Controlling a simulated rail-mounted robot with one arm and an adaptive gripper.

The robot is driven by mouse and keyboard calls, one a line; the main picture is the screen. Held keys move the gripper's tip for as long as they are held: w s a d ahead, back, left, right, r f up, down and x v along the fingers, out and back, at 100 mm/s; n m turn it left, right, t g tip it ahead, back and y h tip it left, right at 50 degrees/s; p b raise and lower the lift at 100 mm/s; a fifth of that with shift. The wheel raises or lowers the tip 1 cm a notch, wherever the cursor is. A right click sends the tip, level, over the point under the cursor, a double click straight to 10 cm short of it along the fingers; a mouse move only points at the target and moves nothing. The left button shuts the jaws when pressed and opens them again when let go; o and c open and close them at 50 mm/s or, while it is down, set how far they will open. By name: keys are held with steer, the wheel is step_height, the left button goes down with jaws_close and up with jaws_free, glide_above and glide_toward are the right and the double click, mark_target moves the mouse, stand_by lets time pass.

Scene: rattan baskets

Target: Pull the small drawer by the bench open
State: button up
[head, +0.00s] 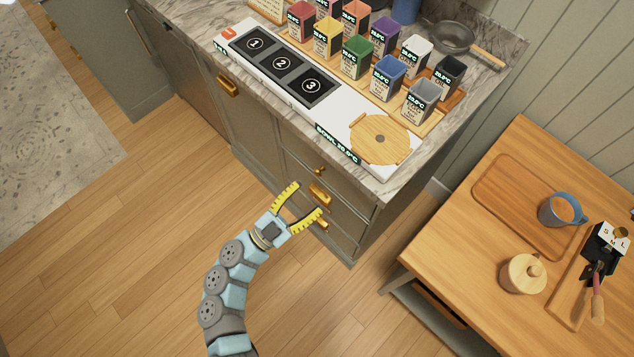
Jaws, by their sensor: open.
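A narrow stack of grey-green drawers is at the right end of the counter cabinet, near the wooden bench (470,150). The drawers look shut. The top drawer (305,162) has a small brass knob (320,169). Below it is a brass handle (319,193), and a lower brass handle (321,224) is partly covered by my finger. My gripper (309,197) has yellow fingers spread open in front of the drawers. The middle handle shows between and just beyond the fingertips. I cannot tell whether they touch it.
The marble counter (375,187) overhangs the drawers and holds a white numbered panel and several coloured containers. The bench at right carries a tray (510,198), blue mug (560,210) and lidded pot (523,274). The wooden floor (130,220) at left is clear.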

mark_target(316, 174)
steer(key=w+a+f+n+y+b, duration=0.1)
steer(key=a+f+y+b, duration=0.1)
steer(key=a+f+b, duration=0.4)
steer(key=w+a+f+n+y+b, duration=0.15)
steer(key=a+f, duration=0.25)
steer(key=f, duration=0.5)
steer(key=shift+g+y, duration=0.3)
steer(key=shift+y, duration=0.15)
steer(key=b+x, duration=0.4)
steer(key=x, duration=1.3)
steer(key=shift+s+d+r, duration=0.1)
steer(key=shift+d, duration=0.1)
jaws_close()
